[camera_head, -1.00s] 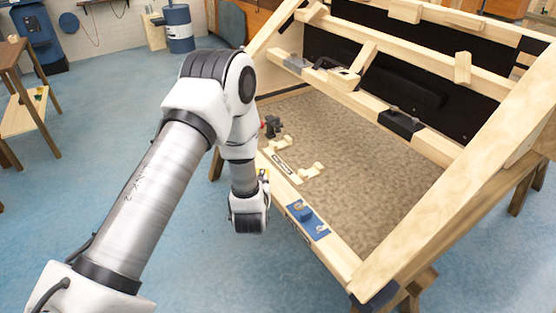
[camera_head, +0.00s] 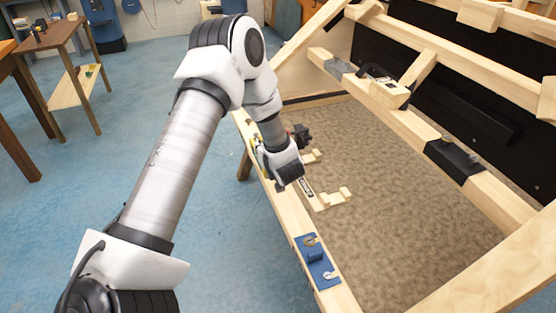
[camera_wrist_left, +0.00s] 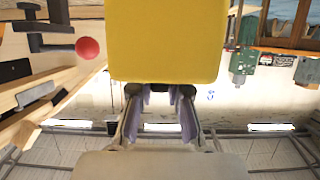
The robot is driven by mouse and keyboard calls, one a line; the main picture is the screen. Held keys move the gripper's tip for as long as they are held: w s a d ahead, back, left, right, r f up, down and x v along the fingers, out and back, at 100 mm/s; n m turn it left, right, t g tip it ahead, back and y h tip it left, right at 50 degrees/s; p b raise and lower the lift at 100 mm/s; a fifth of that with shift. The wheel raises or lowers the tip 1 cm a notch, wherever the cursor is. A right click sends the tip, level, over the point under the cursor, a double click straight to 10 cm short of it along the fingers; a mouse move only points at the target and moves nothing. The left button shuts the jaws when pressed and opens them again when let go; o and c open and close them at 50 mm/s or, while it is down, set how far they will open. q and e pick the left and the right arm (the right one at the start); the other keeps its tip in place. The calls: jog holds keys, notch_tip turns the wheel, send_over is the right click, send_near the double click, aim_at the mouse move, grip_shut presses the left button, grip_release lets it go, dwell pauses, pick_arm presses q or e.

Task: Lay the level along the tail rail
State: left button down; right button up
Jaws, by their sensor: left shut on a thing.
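The tail rail (camera_head: 292,218) is the pale wooden beam on the near side of the frame. My left gripper (camera_head: 280,167) is over its far part, with the fingertips mostly hidden behind the wrist in the head view. In the left wrist view my left gripper (camera_wrist_left: 160,95) is shut on a yellow block-like body, which I take for the level (camera_wrist_left: 165,42). Only a sliver of yellow shows beside the wrist in the head view. I cannot tell whether the level touches the rail. My right gripper is in neither view.
A blue plate (camera_head: 316,262) sits on the rail's near part. Small wooden blocks (camera_head: 335,198) stand beside the rail. A red and black clamp (camera_head: 300,136) is just beyond my gripper. A wooden cross rail (camera_head: 408,121) with a black bracket (camera_head: 453,159) lies to the right.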

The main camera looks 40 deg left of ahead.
pick_arm(q)
jog(key=d, duration=0.5)
jog(key=shift+s+d+f, duration=0.2)
jog(key=shift+s+d, duration=0.1)
jog(key=shift+d, duration=0.1)
jog(key=shift+s+d+f, duration=0.1)
jog(key=shift+d+f, duration=0.1)
notch_tip(320, 180, down, 4)
jog(key=shift+a+r, duration=0.1)
jog(key=shift+r, duration=0.25)
jog(key=c, duration=1.5)
grip_release()
jog(key=shift+f, duration=0.2)
jog(key=shift+c, duration=0.2)
jog(key=o, duration=0.4)
